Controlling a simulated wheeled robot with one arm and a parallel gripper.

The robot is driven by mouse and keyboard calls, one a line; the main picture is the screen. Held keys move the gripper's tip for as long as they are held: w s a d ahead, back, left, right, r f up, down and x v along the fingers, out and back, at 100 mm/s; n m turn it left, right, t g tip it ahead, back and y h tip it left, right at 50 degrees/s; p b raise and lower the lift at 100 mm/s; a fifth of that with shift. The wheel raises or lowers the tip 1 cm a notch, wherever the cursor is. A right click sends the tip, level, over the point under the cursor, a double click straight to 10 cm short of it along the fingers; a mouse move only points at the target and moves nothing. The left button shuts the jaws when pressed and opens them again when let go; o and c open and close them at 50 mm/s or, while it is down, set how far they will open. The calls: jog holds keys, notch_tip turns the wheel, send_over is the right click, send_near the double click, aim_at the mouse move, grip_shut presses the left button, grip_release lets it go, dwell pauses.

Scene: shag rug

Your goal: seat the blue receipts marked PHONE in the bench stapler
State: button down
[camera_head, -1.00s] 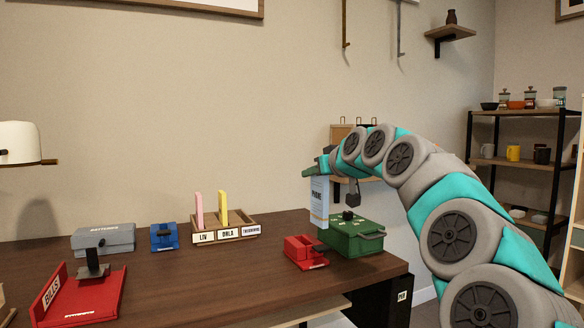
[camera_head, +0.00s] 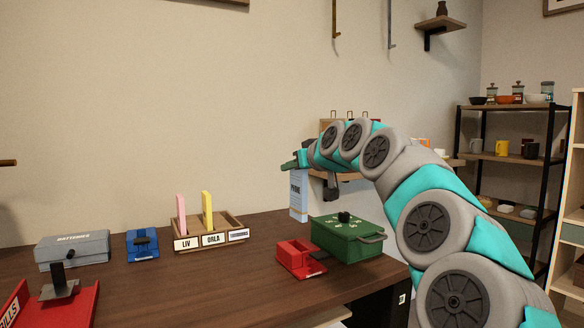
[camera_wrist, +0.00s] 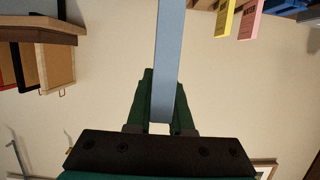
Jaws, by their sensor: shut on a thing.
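The blue receipts marked PHONE (camera_head: 299,198) are a tall, thin pale-blue bundle, upright above the back of the desk, left of the green box. My gripper (camera_head: 297,166) is shut on their top end. In the wrist view, the receipts (camera_wrist: 170,60) run edge-on between the fingers (camera_wrist: 160,110). A red device with a BILLS backboard and a dark upright block (camera_head: 62,287) looks like the bench stapler. It stands at the front left, cut off by the picture edge, far from my gripper. Whether the receipts touch the desk is unclear.
A green box with a knob (camera_head: 347,240) and a small red device (camera_head: 299,258) stand at the desk's right end. A wooden holder (camera_head: 212,240) holds pink and yellow slips. A blue device (camera_head: 142,246) and grey batteries box (camera_head: 72,250) are left. The middle desk front is clear.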

aim_at(305, 207)
jog(key=shift+f+b, duration=1.55)
jog(key=shift+f, duration=1.35)
jog(key=shift+f+b, duration=1.35)
jog(key=shift+f, duration=1.05)
jog(key=c, duration=0.7)
grip_release()
jog(key=shift+c, duration=0.2)
jog(key=shift+s, duration=0.1)
jog(key=v, duration=0.7)
jog(key=shift+s+d+r, duration=0.1)
jog(key=shift+d+r, duration=0.05)
jog(key=shift+s, duration=0.1)
